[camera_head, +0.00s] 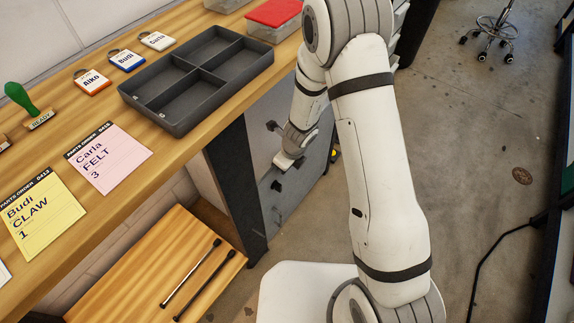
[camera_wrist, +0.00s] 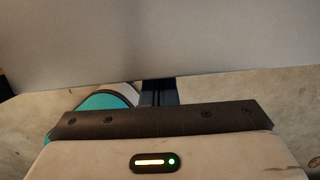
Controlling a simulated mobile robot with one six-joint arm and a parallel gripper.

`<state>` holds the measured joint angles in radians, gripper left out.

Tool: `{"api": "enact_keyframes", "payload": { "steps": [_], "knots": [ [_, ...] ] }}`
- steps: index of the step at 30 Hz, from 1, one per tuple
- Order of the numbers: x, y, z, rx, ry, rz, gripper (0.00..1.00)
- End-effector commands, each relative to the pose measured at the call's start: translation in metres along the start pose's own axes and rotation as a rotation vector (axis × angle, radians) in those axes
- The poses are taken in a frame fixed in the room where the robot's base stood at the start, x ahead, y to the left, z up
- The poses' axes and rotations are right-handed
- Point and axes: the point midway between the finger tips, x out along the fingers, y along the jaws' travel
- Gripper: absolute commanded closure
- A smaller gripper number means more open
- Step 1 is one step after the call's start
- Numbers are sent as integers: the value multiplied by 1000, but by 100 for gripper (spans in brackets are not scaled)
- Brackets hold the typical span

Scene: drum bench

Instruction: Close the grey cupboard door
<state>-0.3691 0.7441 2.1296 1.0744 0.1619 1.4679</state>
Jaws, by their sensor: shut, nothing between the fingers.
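The grey cupboard door (camera_head: 294,203) is under the workbench in the head view, with black fittings on its front. My arm hides part of it, and I cannot tell how far it stands open. My gripper (camera_head: 284,161) is shut and empty, low beside the grey front. I cannot tell whether it touches it. In the wrist view a plain grey panel (camera_wrist: 160,40) fills the upper part, just beyond my gripper (camera_wrist: 158,104). The panel's lower edge shows, with pale floor below it.
The wooden bench (camera_head: 175,45) carries a dark divided tray (camera_head: 203,78), a red-lidded box (camera_head: 273,14), name tags, a green-handled stamp (camera_head: 22,98) and order cards. A lower wooden surface (camera_head: 140,275) holds two dark rods. Floor (camera_head: 470,150) on the right is mostly clear, with a wheeled stool (camera_head: 495,28) behind.

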Motion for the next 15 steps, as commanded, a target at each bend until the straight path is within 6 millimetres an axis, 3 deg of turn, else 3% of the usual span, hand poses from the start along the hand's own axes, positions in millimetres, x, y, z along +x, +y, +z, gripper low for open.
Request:
{"api": "enact_keyframes", "payload": {
  "steps": [1, 4, 10, 12, 15],
  "knots": [
    [0, -4, 7, -2, -15, -8, 100],
    [-1, -5, -2, 0, -15, -8, 100],
    [-6, -8, -34, 1, -7, -5, 100],
    [-28, -8, -32, -3, -7, -5, 100],
    [-45, -8, -33, -1, -6, -4, 100]
  ]
}}
